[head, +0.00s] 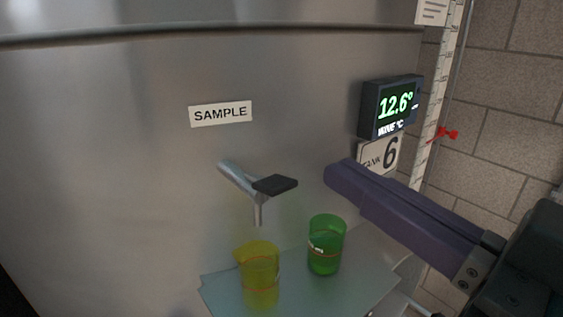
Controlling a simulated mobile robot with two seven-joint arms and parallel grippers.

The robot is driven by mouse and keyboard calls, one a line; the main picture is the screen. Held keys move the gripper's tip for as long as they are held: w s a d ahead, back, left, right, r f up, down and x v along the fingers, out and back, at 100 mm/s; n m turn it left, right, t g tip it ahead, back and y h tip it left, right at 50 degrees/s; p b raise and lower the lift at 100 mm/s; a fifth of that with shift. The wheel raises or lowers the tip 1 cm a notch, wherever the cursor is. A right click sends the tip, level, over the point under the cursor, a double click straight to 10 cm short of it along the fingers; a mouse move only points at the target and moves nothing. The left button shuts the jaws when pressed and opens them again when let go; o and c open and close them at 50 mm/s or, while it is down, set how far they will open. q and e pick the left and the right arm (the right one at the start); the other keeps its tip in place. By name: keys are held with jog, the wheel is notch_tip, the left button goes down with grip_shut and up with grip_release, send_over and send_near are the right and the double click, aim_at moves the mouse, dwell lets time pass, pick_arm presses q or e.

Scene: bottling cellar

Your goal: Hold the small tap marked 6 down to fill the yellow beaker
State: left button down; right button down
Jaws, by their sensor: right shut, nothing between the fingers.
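The small metal tap (240,180) sticks out of the steel tank below a SAMPLE label. Its black lever (275,185) looks about level, and its spout points down. The yellow beaker (259,262) stands upright under the spout, with a reddish line around it. I see no clear stream, and cannot tell how much is in the beaker. My right gripper (340,173) comes in from the right, its purple fingers shut and empty. Their tips are right of the lever, apart from it in the picture. My left gripper is out of view.
A green beaker (326,245) stands right of the yellow one on the same pale shelf (225,289). A TANK 6 plate (380,156) and a display reading 12.6° (392,105) are on the tank behind my right gripper. A scale tube with a red valve (446,135) is farther right.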

jog(key=r+p, duration=0.1)
jog(key=p, duration=0.2)
send_over(281, 190)
jog(key=shift+w+r, duration=0.15)
jog(key=shift+w, duration=0.2)
jog(key=shift+s+d+f+b, duration=0.1)
jog(key=shift+s+d+f, duration=0.05)
jog(key=shift+f, duration=0.6)
jog(key=shift+s+d+f+b, duration=0.1)
jog(key=shift+s+f, duration=0.05)
jog(key=shift+f, duration=0.55)
jog(key=shift+s+d+f+b, duration=0.1)
jog(key=shift+s+d+f, duration=0.05)
jog(key=shift+f, duration=0.6)
jog(key=f+t+y+b, duration=0.1)
jog(key=b, duration=0.5)
jog(key=f+t+y+b, duration=0.1)
jog(key=t+b, duration=0.1)
jog(key=b, duration=0.5)
jog(key=shift+s+d+f, duration=0.15)
jog(key=shift+s+f, duration=0.05)
jog(key=shift+f, duration=0.2)
